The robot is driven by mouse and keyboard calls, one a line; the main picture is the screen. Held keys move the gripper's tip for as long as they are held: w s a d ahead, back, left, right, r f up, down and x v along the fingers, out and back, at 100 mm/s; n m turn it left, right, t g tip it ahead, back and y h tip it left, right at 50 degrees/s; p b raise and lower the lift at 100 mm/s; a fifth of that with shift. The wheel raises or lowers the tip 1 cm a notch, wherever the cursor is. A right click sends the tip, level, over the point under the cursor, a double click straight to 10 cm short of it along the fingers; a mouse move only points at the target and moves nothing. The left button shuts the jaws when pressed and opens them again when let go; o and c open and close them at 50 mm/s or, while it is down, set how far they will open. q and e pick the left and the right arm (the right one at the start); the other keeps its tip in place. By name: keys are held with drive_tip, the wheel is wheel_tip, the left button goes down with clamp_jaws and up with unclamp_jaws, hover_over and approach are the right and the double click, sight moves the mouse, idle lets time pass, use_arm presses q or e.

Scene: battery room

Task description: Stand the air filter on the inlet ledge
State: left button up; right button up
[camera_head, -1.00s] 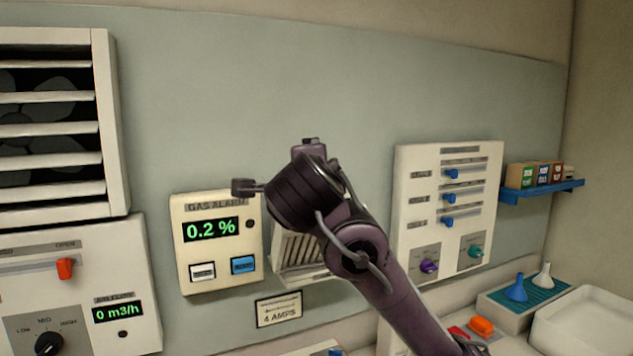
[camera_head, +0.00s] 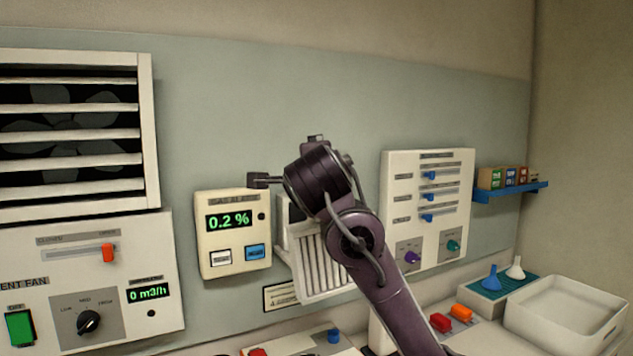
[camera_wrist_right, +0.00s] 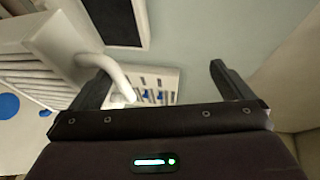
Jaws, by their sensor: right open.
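A white framed panel with pleats, which looks like the air filter (camera_head: 322,262), stands at the wall right of the gas alarm, partly hidden behind my right arm. A pale lip runs under it; I cannot tell the filter's edge from the inlet ledge. In the right wrist view a white ribbed panel (camera_wrist_right: 30,72) lies at the left, with a curved white handle (camera_wrist_right: 118,76) coming off it. My right gripper (camera_wrist_right: 165,85) is open; the handle's end shows between its fingers, close to the left one. My left gripper is out of view.
The gas alarm (camera_head: 234,232) is close to the left of my wrist. A slider panel (camera_head: 428,210) is on the right. A vent fan panel (camera_head: 105,285) is at lower left. The wall above is clear.

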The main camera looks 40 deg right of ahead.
drive_tip(key=shift+w+d, duration=0.15)
drive_tip(key=shift+c, duration=1.9)
drive_tip(key=shift+r, duration=0.1)
drive_tip(key=c, duration=0.7)
clamp_jaws()
